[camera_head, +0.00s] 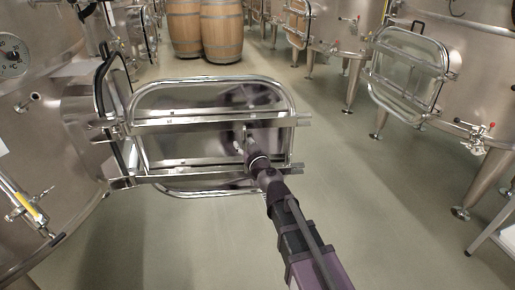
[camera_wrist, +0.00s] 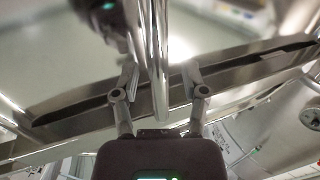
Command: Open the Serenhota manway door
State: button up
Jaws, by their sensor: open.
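The manway door (camera_head: 185,152) is a rectangular steel panel with a rounded tubular frame and two cross bars. It stands swung out from the left vat (camera_head: 75,130), across the aisle, joined at the vat's oval opening rim (camera_head: 110,88). No name label is readable on it. My gripper (camera_head: 246,136) is at the door's right part, between the cross bars. In the wrist view my gripper (camera_wrist: 160,78) is open, with a shiny upright steel bar (camera_wrist: 160,50) between its fingers. I cannot tell whether the fingers touch the bar.
A second vat with a similar door (camera_head: 410,70) stands on the right, its valves and legs (camera_head: 460,205) near the aisle. Wooden barrels (camera_head: 222,30) stand at the back. The grey floor (camera_head: 350,185) between the vats is clear. A dial gauge (camera_head: 12,55) is on the left vat.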

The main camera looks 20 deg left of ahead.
jog(key=shift+d, duration=0.1)
jog(key=v, duration=0.7)
jog(key=shift+s, duration=0.2)
jog(key=shift+w+d, duration=0.1)
jog(key=shift+d, duration=0.15)
dwell(0.3)
